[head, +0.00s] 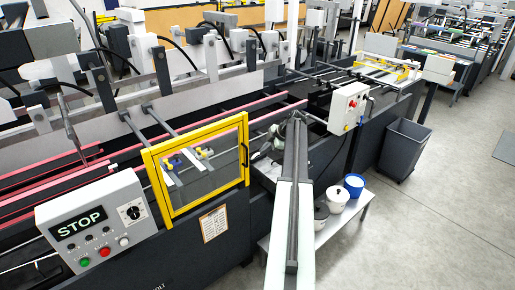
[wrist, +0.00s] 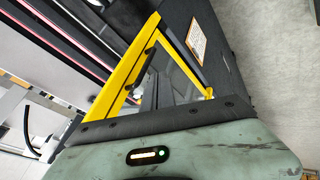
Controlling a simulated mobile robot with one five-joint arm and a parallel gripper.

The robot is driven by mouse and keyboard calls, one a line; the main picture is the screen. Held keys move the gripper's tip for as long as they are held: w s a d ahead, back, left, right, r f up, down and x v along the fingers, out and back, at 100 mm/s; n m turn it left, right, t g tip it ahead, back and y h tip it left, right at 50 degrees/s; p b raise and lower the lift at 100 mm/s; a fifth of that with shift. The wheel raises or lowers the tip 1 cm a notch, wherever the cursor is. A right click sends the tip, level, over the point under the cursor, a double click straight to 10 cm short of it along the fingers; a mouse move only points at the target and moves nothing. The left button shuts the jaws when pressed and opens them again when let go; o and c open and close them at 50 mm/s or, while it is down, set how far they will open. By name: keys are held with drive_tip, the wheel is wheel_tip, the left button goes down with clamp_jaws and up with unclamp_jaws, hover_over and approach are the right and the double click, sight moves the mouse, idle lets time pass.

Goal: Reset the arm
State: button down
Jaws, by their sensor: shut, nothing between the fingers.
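My arm (head: 292,200) reaches forward from the bottom of the head view. At its far end my gripper (head: 268,146) is small and dark, partly merged with the dark machine behind it. It is shut and nothing shows in it. It is just right of the yellow-framed guard door (head: 197,116); I cannot tell whether they touch. In the wrist view, the yellow frame (wrist: 126,70) shows tilted beyond a pale green panel with a small light, and no fingers show.
The grey STOP control box (head: 95,222) is at the left. A white button box (head: 347,107) is on the machine right of the arm. White tubs (head: 334,199) and a blue-topped tub (head: 353,186) stand on a low shelf. A dark bin (head: 404,150) stands on open floor.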

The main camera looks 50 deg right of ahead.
drive_tip(key=w+a+f+m+g+b, duration=0.15)
drive_tip(key=a+f+b, duration=0.25)
drive_tip(key=a, duration=0.8)
drive_tip(key=w+a+f+m+g+y+b, duration=0.1)
drive_tip(key=w+a+f+m+b, duration=0.2)
drive_tip(key=a, duration=1)
drive_tip(key=w+a+f+m+g+b, duration=0.15)
drive_tip(key=a+f+b, duration=0.35)
drive_tip(key=a, duration=0.7)
drive_tip(key=s+a+f+m+g+h+b, duration=0.1)
drive_tip(key=s+a+f+m+b, duration=0.1)
drive_tip(key=a, duration=0.7)
drive_tip(key=s+a+f+m+g+b, duration=0.1)
drive_tip(key=s+a+f+b, duration=0.1)
drive_tip(key=s+a+f, duration=0.3)
drive_tip(key=s+a+f+m+g+h+b, duration=0.1)
drive_tip(key=s+a+f+m+b, duration=0.1)
drive_tip(key=a, duration=1.1)
drive_tip(key=shift+s+f+m+h+b, duration=0.3)
drive_tip(key=shift+s+f+b, duration=0.4)
drive_tip(key=shift+s, duration=0.5)
